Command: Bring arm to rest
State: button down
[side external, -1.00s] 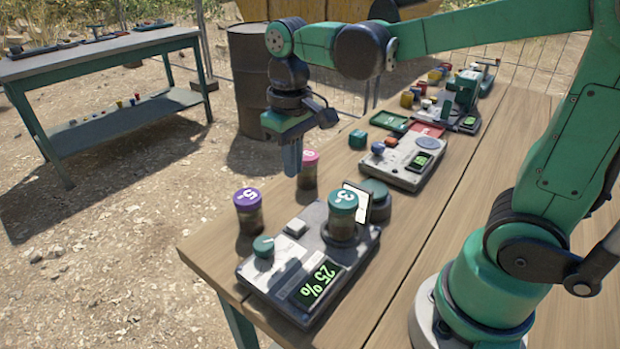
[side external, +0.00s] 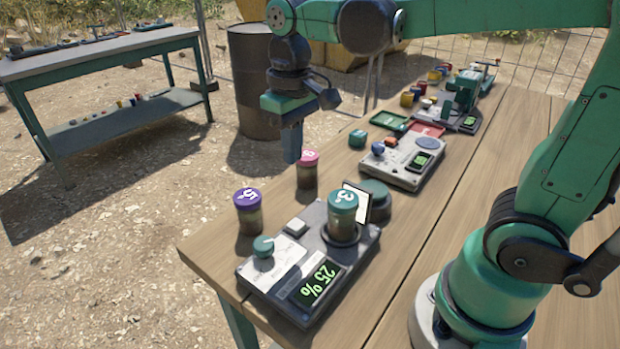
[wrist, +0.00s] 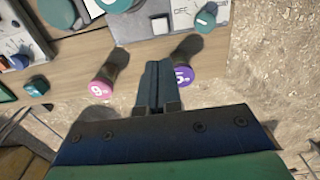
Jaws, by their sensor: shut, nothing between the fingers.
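My gripper (side external: 291,143) hangs above the far left edge of the wooden table (side external: 405,255), shut and empty. In the side view its fingertips are close to the pink-lidded jar (side external: 307,170) but appear above and apart from it. In the wrist view the shut fingers (wrist: 157,85) point down between the pink-lidded jar (wrist: 101,89) and the purple-lidded jar (wrist: 182,76). The purple-lidded jar also shows in the side view (side external: 248,212), upright near the table edge.
A grey device (side external: 275,275) reading 25% stands in front, with a green-lidded jar (side external: 342,205) on it. Another device (side external: 405,165), trays (side external: 390,122) and small coloured jars (side external: 408,97) lie farther back. A rusty barrel (side external: 250,80) and side table (side external: 100,55) stand beyond.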

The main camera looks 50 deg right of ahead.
jog(key=s+f+t, duration=0.1)
jog(key=t, duration=0.1)
jog(key=s+f+t, duration=0.1)
jog(key=t, duration=0.1)
jog(key=s+f+t, duration=0.1)
jog(key=t, duration=0.2)
jog(key=shift+d, duration=0.25)
